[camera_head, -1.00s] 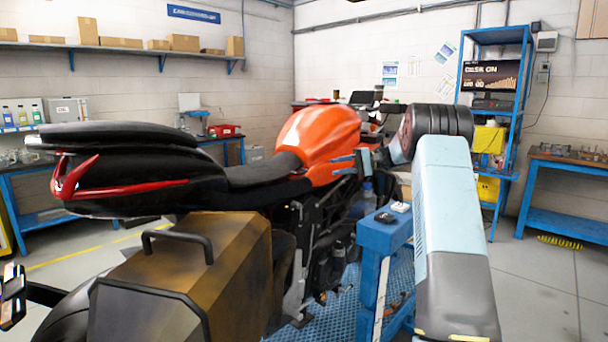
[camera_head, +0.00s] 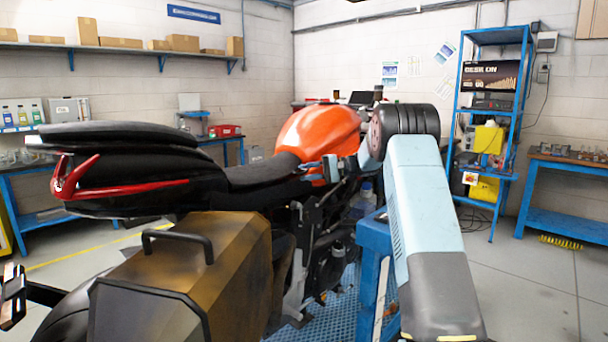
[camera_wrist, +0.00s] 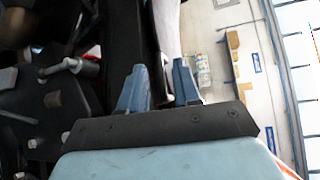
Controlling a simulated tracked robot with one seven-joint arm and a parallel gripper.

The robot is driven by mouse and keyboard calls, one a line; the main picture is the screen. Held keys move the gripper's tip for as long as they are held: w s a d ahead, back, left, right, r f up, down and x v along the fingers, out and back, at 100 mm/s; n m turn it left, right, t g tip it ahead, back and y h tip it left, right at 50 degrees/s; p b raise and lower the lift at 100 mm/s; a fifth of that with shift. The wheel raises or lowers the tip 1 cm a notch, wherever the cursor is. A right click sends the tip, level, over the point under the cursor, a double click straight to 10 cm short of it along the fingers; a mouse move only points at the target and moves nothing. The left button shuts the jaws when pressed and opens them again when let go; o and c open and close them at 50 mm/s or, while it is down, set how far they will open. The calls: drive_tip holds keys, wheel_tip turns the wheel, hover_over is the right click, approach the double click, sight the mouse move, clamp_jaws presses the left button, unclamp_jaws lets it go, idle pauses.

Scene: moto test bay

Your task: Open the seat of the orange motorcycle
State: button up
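The orange motorcycle (camera_head: 322,137) stands with its tail to the left. Its black front seat (camera_head: 248,176) lies behind the orange tank, and a raised black rear seat (camera_head: 120,134) tops the tail. I see no clear gap under the front seat. My gripper (camera_head: 312,170) is at the near side of the bike, by the tank's lower rear edge and the front end of the seat. In the wrist view its two blue-grey fingers (camera_wrist: 160,82) are apart, with dark and pale surfaces beyond them. Nothing shows held. Contact with the bike cannot be told.
A brown side case (camera_head: 190,270) with black handles hangs at the near rear side. A blue stand (camera_head: 374,240) is below my arm. A blue shelf rack (camera_head: 527,130) and a blue workbench (camera_head: 560,212) stand to the right. Open floor lies between them and the bike.

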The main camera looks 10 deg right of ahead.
drive_tip(key=shift+x, duration=0.9)
drive_tip(key=shift+c, duration=0.5)
clamp_jaws()
drive_tip(key=shift+f, duration=0.1)
